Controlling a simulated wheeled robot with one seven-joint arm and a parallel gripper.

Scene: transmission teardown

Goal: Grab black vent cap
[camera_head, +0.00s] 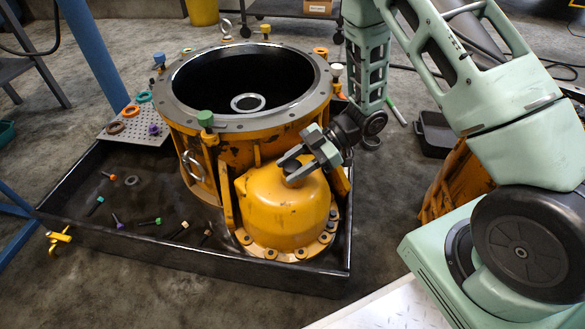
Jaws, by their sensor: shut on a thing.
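The black vent cap (292,167) sits at the top of the yellow dome-shaped housing (282,205), at the front of the large transmission case. My gripper (296,160) reaches in from the upper right, with its fingers closed around the cap. The fingers hide part of the cap. I cannot tell whether the cap is still seated on the dome or slightly lifted.
The large yellow case (180,135) with a grey open rim stands behind the dome. A black tray (190,258) holds both, with several loose bolts at left. A perforated plate (133,132) carries coloured rings. A black bin (435,132) lies on the floor at right.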

